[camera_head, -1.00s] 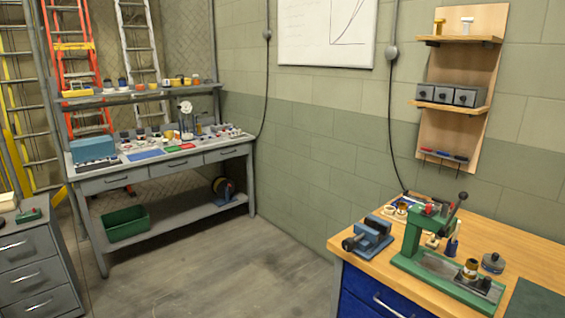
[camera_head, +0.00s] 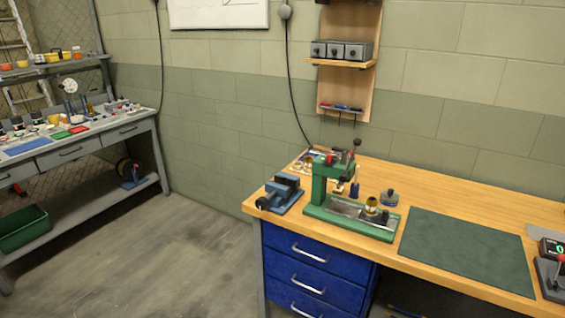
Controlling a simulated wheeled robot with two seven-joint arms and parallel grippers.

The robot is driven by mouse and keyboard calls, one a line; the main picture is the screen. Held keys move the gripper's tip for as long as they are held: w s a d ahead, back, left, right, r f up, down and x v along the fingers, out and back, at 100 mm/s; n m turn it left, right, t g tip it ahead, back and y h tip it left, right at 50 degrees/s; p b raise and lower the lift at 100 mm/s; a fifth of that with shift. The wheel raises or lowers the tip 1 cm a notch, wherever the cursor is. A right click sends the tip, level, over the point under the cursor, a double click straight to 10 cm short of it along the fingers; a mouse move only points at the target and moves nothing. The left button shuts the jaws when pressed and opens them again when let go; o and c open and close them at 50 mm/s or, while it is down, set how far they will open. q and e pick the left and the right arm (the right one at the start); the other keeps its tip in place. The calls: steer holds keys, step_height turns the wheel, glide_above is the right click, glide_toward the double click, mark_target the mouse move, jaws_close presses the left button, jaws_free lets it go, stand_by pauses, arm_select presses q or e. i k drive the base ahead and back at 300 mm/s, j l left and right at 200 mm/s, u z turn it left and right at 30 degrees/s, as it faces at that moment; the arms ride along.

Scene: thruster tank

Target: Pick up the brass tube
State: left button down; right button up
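A small brass-coloured cylinder (camera_head: 371,203) stands on the bed of the green press (camera_head: 320,183) on the wooden bench. It is too small to tell whether it is the brass tube. Other small brass-coloured pieces (camera_head: 308,164) lie behind the press at the bench's left end, and their shapes are not clear. A thin upright brass-coloured item (camera_head: 89,107) is on the grey bench at the left. Neither of my grippers shows in the view.
Blue drawers (camera_head: 305,259) are below. Open floor (camera_head: 170,255) lies between the benches.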

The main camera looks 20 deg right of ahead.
mark_target(370, 207)
steer(key=k+l+z, duration=0.15)
steer(key=z, duration=0.95)
